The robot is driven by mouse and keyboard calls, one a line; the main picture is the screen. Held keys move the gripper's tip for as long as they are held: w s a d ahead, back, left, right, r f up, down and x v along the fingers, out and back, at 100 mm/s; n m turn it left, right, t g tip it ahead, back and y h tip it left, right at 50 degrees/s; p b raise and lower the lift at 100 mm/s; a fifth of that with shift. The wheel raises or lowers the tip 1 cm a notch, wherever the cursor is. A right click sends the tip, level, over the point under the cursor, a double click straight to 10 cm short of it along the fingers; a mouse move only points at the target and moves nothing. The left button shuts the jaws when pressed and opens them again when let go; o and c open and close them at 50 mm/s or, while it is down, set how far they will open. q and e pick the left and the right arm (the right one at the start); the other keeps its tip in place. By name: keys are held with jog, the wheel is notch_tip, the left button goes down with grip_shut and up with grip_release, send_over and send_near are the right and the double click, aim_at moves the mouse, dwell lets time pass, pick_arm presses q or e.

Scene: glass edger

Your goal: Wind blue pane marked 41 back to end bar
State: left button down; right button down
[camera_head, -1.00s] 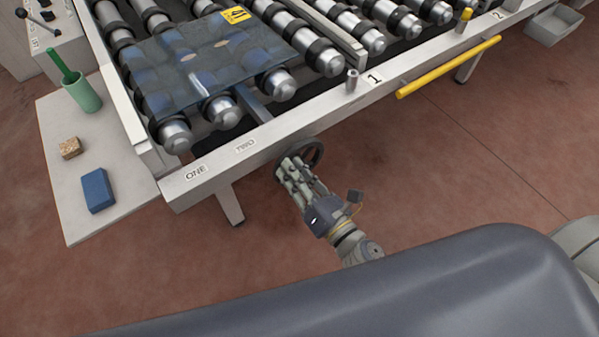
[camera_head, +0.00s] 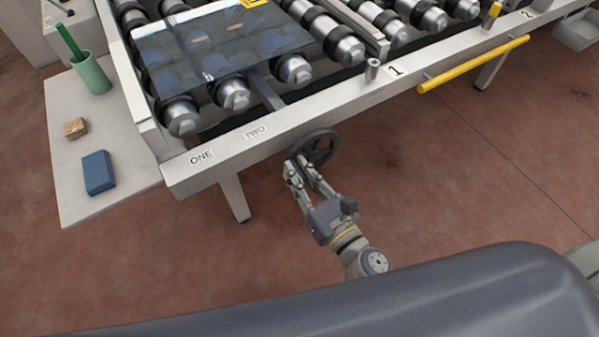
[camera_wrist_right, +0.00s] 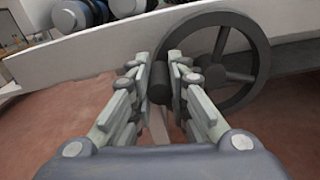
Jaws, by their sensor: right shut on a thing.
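The blue pane (camera_head: 225,45) lies flat across several rollers at the left of the machine. Its yellow label (camera_head: 255,3) is cut by the top edge, so the number is not readable now. A dark handwheel (camera_head: 318,148) sits below the front rail near the TWO mark. My right gripper (camera_head: 297,168) is at the wheel's left side. In the right wrist view its fingers are shut on the wheel's dark handle (camera_wrist_right: 161,82), with the spoked rim (camera_wrist_right: 240,60) to the right. The end bar cannot be made out. My left gripper is not in view.
The front rail (camera_head: 330,100) carries the marks ONE, TWO, 1 and 2. A yellow bar (camera_head: 473,64) runs along it at the right. A side shelf (camera_head: 125,190) holds a green cup (camera_head: 92,76), a blue block (camera_head: 98,173) and a tan block (camera_head: 75,128). The floor below is clear.

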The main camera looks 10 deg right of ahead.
jog(key=shift+f, duration=0.15)
jog(key=c, duration=1.5)
grip_release()
jog(key=shift+s, duration=0.1)
jog(key=v, duration=1.1)
jog(key=shift+s+d, duration=0.15)
jog(key=shift+s, duration=0.25)
